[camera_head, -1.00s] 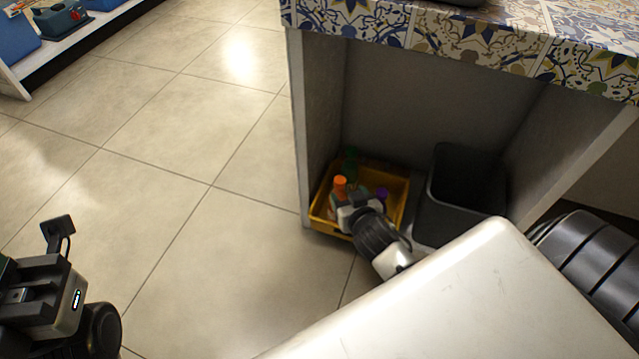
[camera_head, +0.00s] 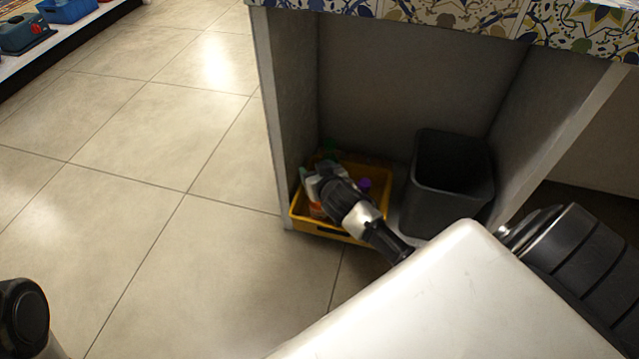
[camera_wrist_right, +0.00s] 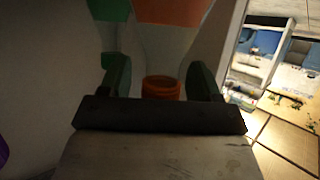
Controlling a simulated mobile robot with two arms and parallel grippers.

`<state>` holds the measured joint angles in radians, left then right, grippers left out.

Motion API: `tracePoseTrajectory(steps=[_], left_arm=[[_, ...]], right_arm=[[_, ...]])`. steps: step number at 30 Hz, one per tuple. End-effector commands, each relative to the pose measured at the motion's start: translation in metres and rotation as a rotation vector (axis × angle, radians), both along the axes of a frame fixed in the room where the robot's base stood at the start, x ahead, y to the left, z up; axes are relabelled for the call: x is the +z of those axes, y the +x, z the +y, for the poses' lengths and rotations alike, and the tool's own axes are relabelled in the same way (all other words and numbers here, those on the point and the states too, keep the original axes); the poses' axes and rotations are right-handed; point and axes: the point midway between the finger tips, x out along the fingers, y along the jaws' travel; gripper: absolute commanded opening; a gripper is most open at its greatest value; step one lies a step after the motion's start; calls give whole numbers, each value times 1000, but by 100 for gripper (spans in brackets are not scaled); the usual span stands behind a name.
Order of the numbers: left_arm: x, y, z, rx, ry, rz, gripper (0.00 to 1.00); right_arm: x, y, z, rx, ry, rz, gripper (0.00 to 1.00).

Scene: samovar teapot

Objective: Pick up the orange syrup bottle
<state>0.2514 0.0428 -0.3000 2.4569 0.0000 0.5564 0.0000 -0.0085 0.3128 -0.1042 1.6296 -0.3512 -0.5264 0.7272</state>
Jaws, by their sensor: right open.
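The orange syrup bottle (camera_head: 317,210) is in the yellow crate, mostly hidden by my right gripper (camera_head: 318,180) in the head view. In the right wrist view its orange cap (camera_wrist_right: 162,87) shows between the two dark fingers of my right gripper (camera_wrist_right: 158,72). The fingers are open, one on each side of the cap, with gaps visible. An orange label patch shows farther up in that view. Whether the fingers touch the bottle cannot be told. My left gripper is out of view; only a dark rounded part of my left arm shows at lower left.
The yellow crate (camera_head: 345,233) stands on the counter's lower level, near its left side wall (camera_head: 283,130). A green-topped bottle (camera_head: 329,148) and a purple cap (camera_head: 364,184) are in it. A black bin (camera_head: 450,205) stands close right. Tiled floor (camera_head: 130,230) is clear at left.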

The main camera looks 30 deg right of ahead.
Motion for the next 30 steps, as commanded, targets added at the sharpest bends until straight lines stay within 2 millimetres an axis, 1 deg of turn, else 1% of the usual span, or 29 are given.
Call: tracePoseTrajectory(steps=[4, 5, 15, 17, 30], left_arm=[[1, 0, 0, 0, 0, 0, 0], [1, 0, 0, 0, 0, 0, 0], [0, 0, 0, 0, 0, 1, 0], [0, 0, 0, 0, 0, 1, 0], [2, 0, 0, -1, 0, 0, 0]], right_arm=[[1, 0, 0, 0, 0, 0, 63], [1, 0, 0, 0, 0, 0, 60], [1, 0, 0, 0, 0, 0, 8], [1, 0, 0, 0, 0, 0, 0], [4, 0, 0, 1, 0, -3, 0]])
